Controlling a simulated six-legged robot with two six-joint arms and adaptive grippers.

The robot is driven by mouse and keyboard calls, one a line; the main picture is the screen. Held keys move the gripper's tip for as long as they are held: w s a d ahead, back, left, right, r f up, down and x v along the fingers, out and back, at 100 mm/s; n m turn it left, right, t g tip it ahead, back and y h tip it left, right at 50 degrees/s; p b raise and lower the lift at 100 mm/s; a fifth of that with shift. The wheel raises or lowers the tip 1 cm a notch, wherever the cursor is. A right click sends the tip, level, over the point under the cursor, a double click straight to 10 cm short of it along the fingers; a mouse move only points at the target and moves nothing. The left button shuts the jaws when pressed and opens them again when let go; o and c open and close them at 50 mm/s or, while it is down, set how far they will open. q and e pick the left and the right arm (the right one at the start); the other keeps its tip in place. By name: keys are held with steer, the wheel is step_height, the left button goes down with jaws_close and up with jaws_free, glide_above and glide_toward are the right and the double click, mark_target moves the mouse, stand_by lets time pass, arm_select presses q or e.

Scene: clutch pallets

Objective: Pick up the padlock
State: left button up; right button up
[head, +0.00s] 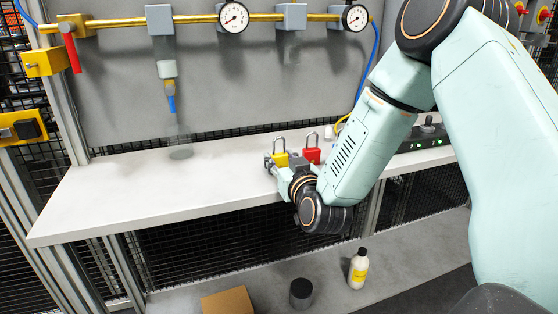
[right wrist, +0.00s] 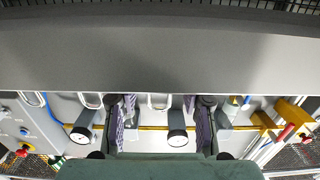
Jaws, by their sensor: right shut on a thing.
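A yellow padlock (head: 281,157) with a grey shackle stands upright at the front of the pale bench, in the head view. My right gripper (head: 282,164) has its grey fingers on either side of the yellow body and is shut on it. Part of the body is hidden by the fingers. A red padlock (head: 312,154) stands just to the right, close to the gripper. My left gripper is not in view.
The bench top (head: 120,190) is clear on the left. A dark box with green lights (head: 425,137) lies to the right of my arm. A lower shelf holds a cardboard box (head: 228,302), a dark cylinder (head: 302,292) and a white bottle (head: 358,270). Gauges and a yellow pipe hang behind.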

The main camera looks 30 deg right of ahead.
steer(key=c, duration=0.5)
steer(key=shift+r, duration=0.1)
steer(key=shift+r+p, duration=1.8)
steer(key=shift+r, duration=3.1)
